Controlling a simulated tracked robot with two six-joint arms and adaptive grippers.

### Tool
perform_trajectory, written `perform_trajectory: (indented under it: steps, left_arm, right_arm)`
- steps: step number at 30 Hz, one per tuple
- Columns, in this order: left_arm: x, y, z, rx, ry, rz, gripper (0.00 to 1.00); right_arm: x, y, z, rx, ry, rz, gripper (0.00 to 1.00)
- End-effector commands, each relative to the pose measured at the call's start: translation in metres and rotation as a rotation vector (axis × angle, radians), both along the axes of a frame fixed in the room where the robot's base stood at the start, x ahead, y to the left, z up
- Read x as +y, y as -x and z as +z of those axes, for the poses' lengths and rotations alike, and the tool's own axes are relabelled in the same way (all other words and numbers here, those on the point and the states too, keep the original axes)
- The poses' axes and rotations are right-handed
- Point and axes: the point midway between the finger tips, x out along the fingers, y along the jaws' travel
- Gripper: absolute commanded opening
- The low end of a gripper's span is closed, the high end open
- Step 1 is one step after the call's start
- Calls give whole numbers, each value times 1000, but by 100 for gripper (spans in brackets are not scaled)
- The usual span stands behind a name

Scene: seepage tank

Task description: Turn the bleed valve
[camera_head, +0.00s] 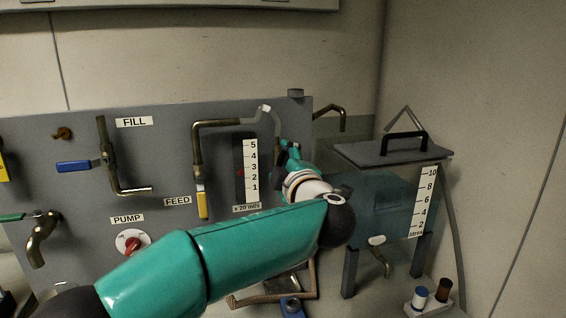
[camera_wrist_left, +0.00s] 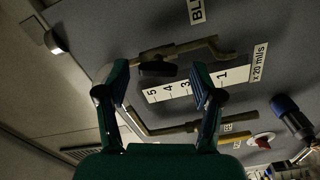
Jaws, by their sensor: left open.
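My left gripper (camera_head: 288,155) is in front of the grey panel, just right of the flow scale, seen mostly from behind in the head view. In the left wrist view its two teal fingers (camera_wrist_left: 160,82) are spread and empty. A brass pipe fitting (camera_wrist_left: 190,47) with a short dark handle (camera_wrist_left: 158,69) shows between and beyond the fingertips; no contact is visible. A partly cut-off label (camera_wrist_left: 196,12) reading "BL" is beside this fitting, which looks like the bleed valve. In the head view my gripper and arm hide the valve. My right gripper is not in view.
The flow scale (camera_head: 251,170) is left of my gripper, with the yellow FEED handle (camera_head: 202,205) beyond. The FILL valve's blue lever (camera_head: 74,167) and the red PUMP knob (camera_head: 132,243) are further left. A lidded clear tank (camera_head: 385,205) stands close on the right.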

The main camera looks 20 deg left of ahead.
Motion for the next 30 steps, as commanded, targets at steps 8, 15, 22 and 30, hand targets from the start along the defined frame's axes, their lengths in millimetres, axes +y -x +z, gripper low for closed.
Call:
perform_trajectory:
  steps: [8,15,22,30]
  left_arm:
    - [-29,40,1,-1,-1,-6,67]
    - [-54,76,-1,0,0,-5,67]
    - [-62,90,-1,0,1,-2,67]
    - [-63,91,-1,0,1,-1,67]
  right_arm:
    - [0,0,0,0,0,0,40]
    - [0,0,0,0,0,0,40]
    - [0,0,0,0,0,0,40]
    - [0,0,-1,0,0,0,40]
